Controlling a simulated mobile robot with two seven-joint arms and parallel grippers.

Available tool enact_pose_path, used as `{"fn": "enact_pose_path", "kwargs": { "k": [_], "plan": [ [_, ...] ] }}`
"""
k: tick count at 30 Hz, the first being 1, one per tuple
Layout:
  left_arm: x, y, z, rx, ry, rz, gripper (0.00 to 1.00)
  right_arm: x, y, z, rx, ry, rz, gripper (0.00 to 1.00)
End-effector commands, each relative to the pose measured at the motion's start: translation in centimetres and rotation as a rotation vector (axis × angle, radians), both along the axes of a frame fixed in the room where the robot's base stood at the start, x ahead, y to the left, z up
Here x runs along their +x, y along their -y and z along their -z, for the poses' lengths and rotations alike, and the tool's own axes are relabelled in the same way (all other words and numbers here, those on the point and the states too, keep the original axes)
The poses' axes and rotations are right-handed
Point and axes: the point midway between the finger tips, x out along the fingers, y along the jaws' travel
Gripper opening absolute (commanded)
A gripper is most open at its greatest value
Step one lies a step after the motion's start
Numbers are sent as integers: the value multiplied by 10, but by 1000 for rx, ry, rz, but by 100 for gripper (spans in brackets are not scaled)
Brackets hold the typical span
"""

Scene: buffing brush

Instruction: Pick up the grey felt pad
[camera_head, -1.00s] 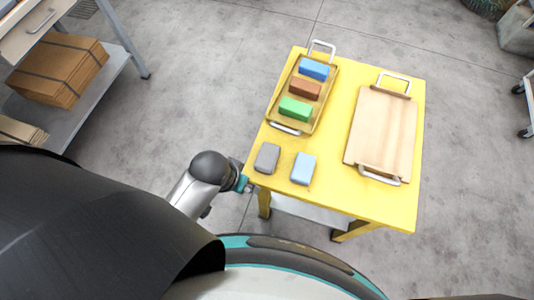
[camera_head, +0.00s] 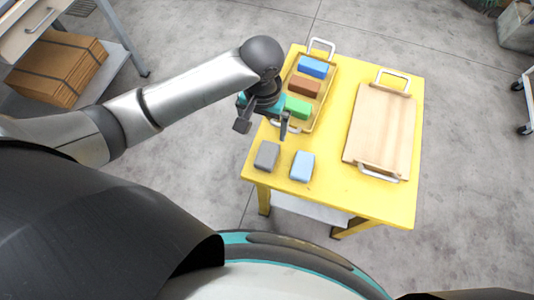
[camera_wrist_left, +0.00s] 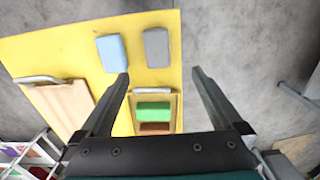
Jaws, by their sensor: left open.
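The grey felt pad (camera_head: 267,156) lies flat on the yellow table (camera_head: 328,183) near its front left corner, just left of a light blue block (camera_head: 303,166). My left gripper (camera_head: 263,129) is open and empty, above the table's left edge, a little behind the pad and apart from it. In the left wrist view the grey felt pad (camera_wrist_left: 156,48) lies beyond the open fingers (camera_wrist_left: 160,76), with the light blue block (camera_wrist_left: 112,53) beside it. My right gripper is not in view.
A tray (camera_head: 328,97) at the back left of the table holds a blue block (camera_head: 313,67), a brown block (camera_head: 304,87) and a green block (camera_head: 297,107). My left arm partly covers its left side. A wooden board (camera_head: 381,130) with handles lies on the right.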

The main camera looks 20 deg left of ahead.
Motion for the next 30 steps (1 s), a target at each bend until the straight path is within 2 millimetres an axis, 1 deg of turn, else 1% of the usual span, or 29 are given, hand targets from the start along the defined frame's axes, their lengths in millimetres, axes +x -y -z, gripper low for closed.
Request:
{"fn": "enact_pose_path", "kwargs": {
  "k": [4,9,12,16,23,26,30],
  "plan": [
    [0,-1,21,4,-6,-6,100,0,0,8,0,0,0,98],
    [0,-1,59,5,-5,-5,100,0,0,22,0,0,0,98],
    [0,0,78,3,-4,-5,100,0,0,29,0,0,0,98],
    [0,0,94,2,-2,-3,100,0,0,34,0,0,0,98],
    [-1,1,105,2,-1,-2,100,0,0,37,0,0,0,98],
    [-2,3,117,3,-2,-3,100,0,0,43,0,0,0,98],
    [-4,7,139,3,-2,-3,100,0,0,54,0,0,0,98]
  ]
}}
